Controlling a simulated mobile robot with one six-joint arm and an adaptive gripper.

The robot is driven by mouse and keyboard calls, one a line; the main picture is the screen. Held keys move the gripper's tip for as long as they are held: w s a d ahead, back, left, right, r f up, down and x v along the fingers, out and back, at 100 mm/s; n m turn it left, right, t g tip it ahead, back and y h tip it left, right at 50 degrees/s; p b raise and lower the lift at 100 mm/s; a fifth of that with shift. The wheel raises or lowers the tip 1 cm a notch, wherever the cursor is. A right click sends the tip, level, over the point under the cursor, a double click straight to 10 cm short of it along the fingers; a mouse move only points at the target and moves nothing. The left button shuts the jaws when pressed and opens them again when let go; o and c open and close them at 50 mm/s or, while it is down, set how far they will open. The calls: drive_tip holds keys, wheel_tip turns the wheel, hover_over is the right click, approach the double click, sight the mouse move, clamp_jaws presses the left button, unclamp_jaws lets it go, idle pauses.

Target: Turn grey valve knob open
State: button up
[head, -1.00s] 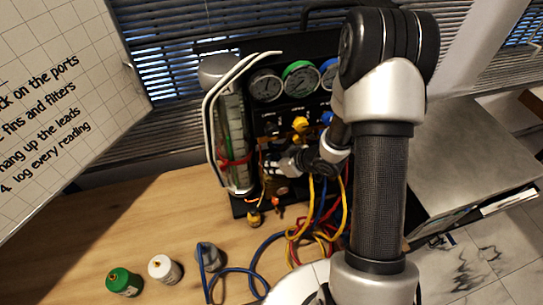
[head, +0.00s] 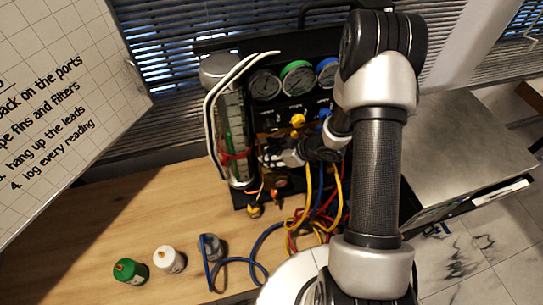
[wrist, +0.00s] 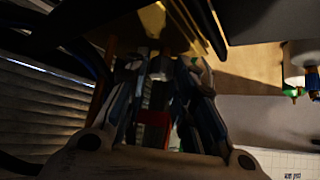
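The gauge rig (head: 243,108) stands upright at the back of the wooden bench. My gripper (head: 264,158) reaches in from the right, close to the lower left of the rig's front, beside the clear tube. In the wrist view, my gripper (wrist: 163,66) has its two fingers apart. A small pale grey piece (wrist: 161,70) shows between them, possibly the grey valve knob. I cannot tell whether the fingers touch it. In the head view the grey knob is not distinguishable; my gripper and wrist cover that area. A yellow knob (head: 298,120) shows just above my wrist.
Gauges, including a green-rimmed one (head: 298,77), line the rig's top. Yellow, red and blue hoses (head: 262,243) hang below and spread over the bench. Green (head: 131,271) and white (head: 170,260) canisters stand front left. Bare bench (head: 120,215) lies left of the rig.

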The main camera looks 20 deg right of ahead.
drive_tip(key=o, duration=0.3)
drive_tip(key=shift+f+b, duration=0.1)
drive_tip(key=shift+b, duration=0.3)
